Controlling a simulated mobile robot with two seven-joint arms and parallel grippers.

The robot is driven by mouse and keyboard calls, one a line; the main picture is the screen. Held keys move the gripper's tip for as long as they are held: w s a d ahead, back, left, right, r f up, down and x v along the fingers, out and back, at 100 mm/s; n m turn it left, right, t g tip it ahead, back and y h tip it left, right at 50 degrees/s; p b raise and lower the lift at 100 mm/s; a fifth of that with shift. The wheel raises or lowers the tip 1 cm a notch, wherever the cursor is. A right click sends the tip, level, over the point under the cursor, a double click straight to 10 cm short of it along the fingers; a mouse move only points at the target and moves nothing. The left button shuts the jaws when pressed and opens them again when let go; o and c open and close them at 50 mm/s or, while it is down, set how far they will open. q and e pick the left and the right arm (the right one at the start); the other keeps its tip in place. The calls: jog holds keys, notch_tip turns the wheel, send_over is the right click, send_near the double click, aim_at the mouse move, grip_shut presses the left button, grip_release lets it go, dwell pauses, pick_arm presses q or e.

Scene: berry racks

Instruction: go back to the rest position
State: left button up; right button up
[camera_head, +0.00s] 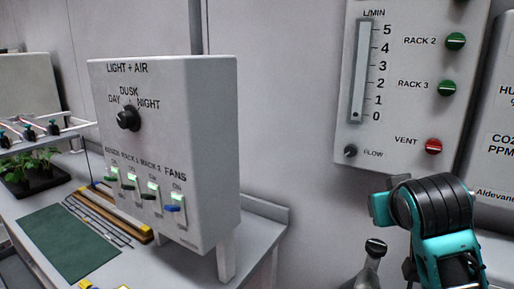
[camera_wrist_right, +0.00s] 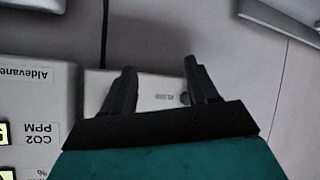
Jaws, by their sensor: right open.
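My right arm (camera_head: 435,215), teal and black, comes up from the lower right in the head view, in front of the wall panels. Its fingers cannot be made out there. In the right wrist view my right gripper (camera_wrist_right: 160,82) shows two dark fingers set wide apart, with nothing between them. Behind the fingers is the lower part of a pale panel, seen upside down, with a small flow knob (camera_wrist_right: 185,98). The fingers seem apart from it, though the gap is hard to judge. My left gripper is in neither view.
A light-and-air box (camera_head: 165,160) with a dial and several switches stands on the bench at left. The flow panel (camera_head: 400,150) has green knobs and a red vent knob (camera_head: 433,146). A CO2 panel (camera_head: 498,120) is at far right. A green mat (camera_head: 65,243) and potted plants lie left.

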jog(key=s+a+f+n+g+y, duration=0.1)
jog(key=s+f+g, duration=0.1)
jog(key=s+f, duration=0.45)
jog(key=s+a+f+g+y, duration=0.15)
jog(key=s+f, duration=0.25)
jog(key=f, duration=0.6)
jog(key=s+a+f+n+g+y, duration=0.1)
jog(key=s+f+g, duration=0.1)
jog(key=s+f, duration=0.45)
jog(key=s+f+g, duration=0.2)
jog(key=s+f, duration=0.2)
jog(key=s, duration=0.6)
jog(key=w+a+f+t+y, duration=0.2)
jog(key=w+a+f+t, duration=0.1)
jog(key=w+f+t, duration=0.4)
jog(key=shift+w+f+n, duration=0.3)
jog(key=shift+f, duration=0.6)
jog(key=shift+a, duration=0.1)
